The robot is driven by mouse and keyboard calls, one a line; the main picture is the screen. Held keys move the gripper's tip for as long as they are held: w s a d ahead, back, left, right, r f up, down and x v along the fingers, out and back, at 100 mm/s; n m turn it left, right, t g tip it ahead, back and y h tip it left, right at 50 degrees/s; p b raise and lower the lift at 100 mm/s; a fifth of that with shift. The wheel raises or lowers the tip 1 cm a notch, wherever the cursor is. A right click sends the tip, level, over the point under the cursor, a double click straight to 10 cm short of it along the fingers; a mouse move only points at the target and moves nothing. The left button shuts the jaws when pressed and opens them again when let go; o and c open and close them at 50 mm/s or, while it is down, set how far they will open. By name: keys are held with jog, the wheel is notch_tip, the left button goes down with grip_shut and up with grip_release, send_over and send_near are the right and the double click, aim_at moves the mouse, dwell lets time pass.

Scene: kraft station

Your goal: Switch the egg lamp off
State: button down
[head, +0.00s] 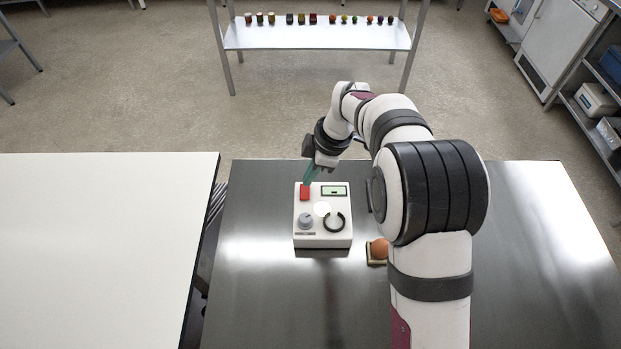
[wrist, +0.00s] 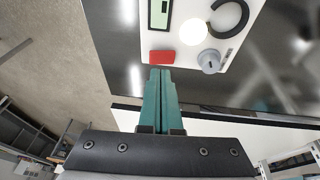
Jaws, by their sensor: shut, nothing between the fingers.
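The egg lamp is a white box (head: 309,234) on the dark steel table, and it also shows at the top of the wrist view (wrist: 187,13). On its top are a red switch (head: 305,193), a small green display (head: 334,190), a grey knob (head: 305,220), a black open ring (head: 334,222) and a bright round light (head: 322,209) that glows white. My gripper (head: 309,176) is shut and empty, with its green fingers at the red switch's far edge. In the wrist view the fingertips (wrist: 160,72) lie just beside the red switch (wrist: 162,57); I cannot tell whether they touch.
An orange-brown egg (head: 380,249) sits on a small stand right of the lamp, partly hidden by my arm. A white table (head: 90,240) adjoins at left. A shelf (head: 318,36) with several small items stands behind. The steel table's left front is clear.

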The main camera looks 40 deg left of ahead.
aim_at(307, 188)
jog(key=f, duration=0.2)
jog(key=shift+w+a+f, duration=0.15)
jog(key=shift+w+f, duration=0.05)
jog(key=shift+f, duration=0.3)
jog(key=shift+w+a+f, duration=0.2)
jog(key=shift+w+f, duration=0.05)
jog(key=shift+f, duration=0.15)
jog(key=shift+s+d, duration=0.1)
jog(key=shift+s, duration=0.05)
